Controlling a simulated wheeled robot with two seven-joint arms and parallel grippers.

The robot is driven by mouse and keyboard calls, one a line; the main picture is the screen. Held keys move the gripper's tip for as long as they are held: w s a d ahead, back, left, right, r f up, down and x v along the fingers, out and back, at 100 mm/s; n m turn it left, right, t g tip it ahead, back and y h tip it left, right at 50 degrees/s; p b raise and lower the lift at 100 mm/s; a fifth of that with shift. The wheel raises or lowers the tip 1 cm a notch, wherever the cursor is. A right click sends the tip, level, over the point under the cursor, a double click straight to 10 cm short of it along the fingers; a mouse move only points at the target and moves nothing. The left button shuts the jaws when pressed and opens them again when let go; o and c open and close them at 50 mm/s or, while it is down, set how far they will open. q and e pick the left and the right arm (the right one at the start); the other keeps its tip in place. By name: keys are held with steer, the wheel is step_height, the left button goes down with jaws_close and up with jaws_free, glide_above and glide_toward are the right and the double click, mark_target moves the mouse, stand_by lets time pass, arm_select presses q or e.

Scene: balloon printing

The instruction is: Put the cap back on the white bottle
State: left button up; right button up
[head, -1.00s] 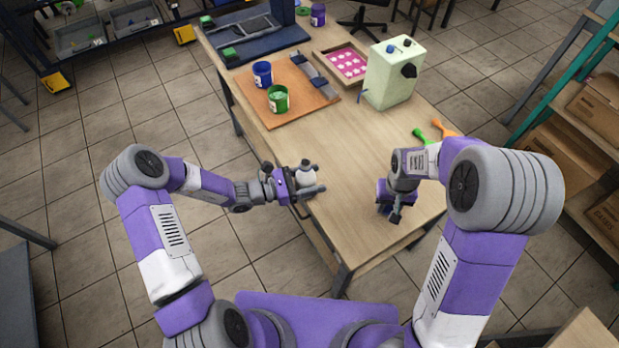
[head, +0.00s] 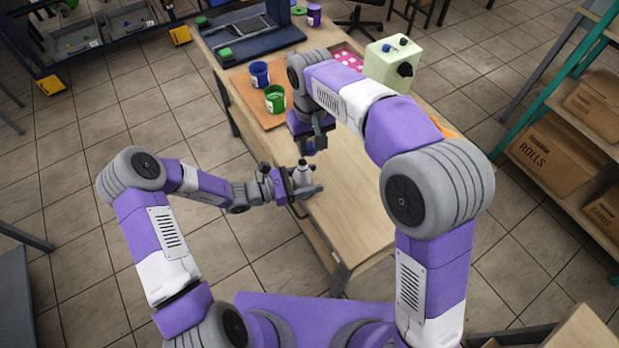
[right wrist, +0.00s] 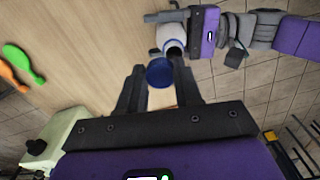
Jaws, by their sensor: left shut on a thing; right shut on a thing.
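The white bottle (head: 303,175) stands upright at the table's near left edge, its body between the fingers of my left gripper (head: 302,187), which is shut on it. In the right wrist view the bottle (right wrist: 169,36) shows a dark open mouth. My right gripper (head: 311,142) points down and is shut on the blue cap (head: 310,152). In the right wrist view the cap (right wrist: 160,72) sits between the fingertips, close to the bottle's mouth but apart from it in the picture. The head view shows the cap slightly beyond the bottle's top.
Blue (head: 260,74) and green (head: 275,98) paint cans stand on an orange board (head: 247,97) behind. A pale green machine (head: 388,66) stands at the back right. Orange and green tools (right wrist: 20,65) lie on the table. The table (head: 350,200) is clear right of the bottle.

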mark_target(303, 164)
steer(key=shift+s+a+r, duration=0.15)
steer(key=shift+a+r, duration=0.35)
steer(key=shift+s+a+r, duration=0.15)
steer(key=shift+a+r, duration=0.3)
steer(key=shift+r, duration=0.05)
steer(key=shift+f, duration=0.1)
steer(key=shift+f, duration=1.95)
steer(key=shift+f, duration=0.9)
steer(key=shift+s+f, duration=0.1)
steer(key=shift+f, duration=0.4)
